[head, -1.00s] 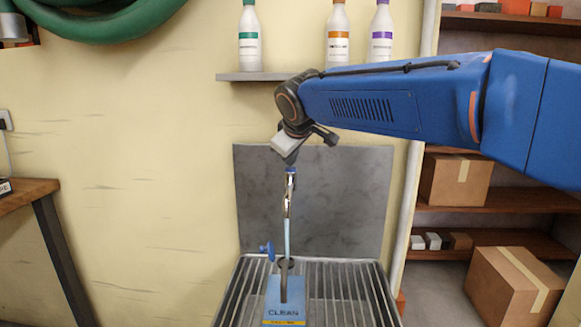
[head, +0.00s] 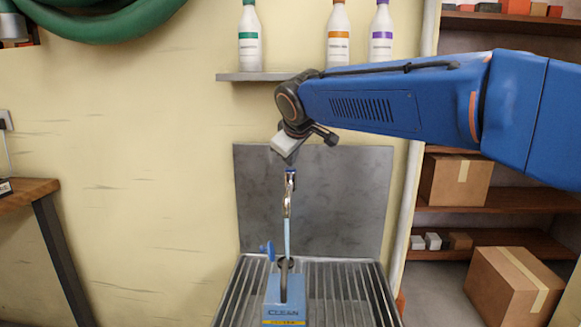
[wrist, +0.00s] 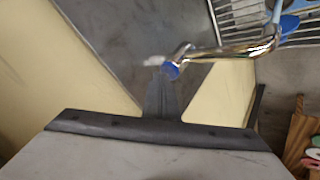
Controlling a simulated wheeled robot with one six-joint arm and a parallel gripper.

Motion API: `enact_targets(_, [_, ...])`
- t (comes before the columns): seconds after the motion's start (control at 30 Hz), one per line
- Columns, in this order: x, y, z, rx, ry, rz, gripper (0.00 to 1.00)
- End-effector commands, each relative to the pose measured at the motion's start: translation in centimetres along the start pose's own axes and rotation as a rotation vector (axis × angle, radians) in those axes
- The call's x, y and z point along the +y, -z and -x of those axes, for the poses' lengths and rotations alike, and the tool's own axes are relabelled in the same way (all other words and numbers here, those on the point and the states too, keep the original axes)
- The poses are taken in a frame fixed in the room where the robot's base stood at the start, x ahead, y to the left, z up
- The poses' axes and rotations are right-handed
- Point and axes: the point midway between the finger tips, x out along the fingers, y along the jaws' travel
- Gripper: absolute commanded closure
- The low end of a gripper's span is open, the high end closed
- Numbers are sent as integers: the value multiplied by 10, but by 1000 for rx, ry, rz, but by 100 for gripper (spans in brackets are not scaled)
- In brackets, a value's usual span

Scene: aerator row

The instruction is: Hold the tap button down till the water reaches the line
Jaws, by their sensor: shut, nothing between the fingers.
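The chrome tap (head: 287,205) stands in front of a grey back panel, with a blue button (head: 290,174) on top. A thin pale-blue stream (head: 287,238) runs down from it to a blue container marked CLEAN (head: 284,314). My gripper (head: 288,158) is shut and empty, pointing down just above the button. In the wrist view, the shut fingertips (wrist: 157,78) are right beside the blue button (wrist: 171,71); I cannot tell whether they touch. The water level and the line cannot be made out.
The container stands on a slatted metal grate (head: 340,290). A blue knob (head: 268,250) is beside the stream. A shelf (head: 270,76) with bottles is above. A wooden bench (head: 30,188) is at left; shelving with boxes (head: 512,285) is at right.

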Motion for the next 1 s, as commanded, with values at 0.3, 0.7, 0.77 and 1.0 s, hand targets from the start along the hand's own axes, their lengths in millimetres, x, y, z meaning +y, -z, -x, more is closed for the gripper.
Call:
enact_targets(0.3, [0, 0, 0, -1, 0, 0, 100])
enact_targets(0.7, [4, 4, 5, 0, 0, -1, 100])
enact_targets(0.77, [5, 5, 7, 0, 0, -1, 100])
enact_targets(1.0, [10, 10, 13, 0, 0, 0, 100])
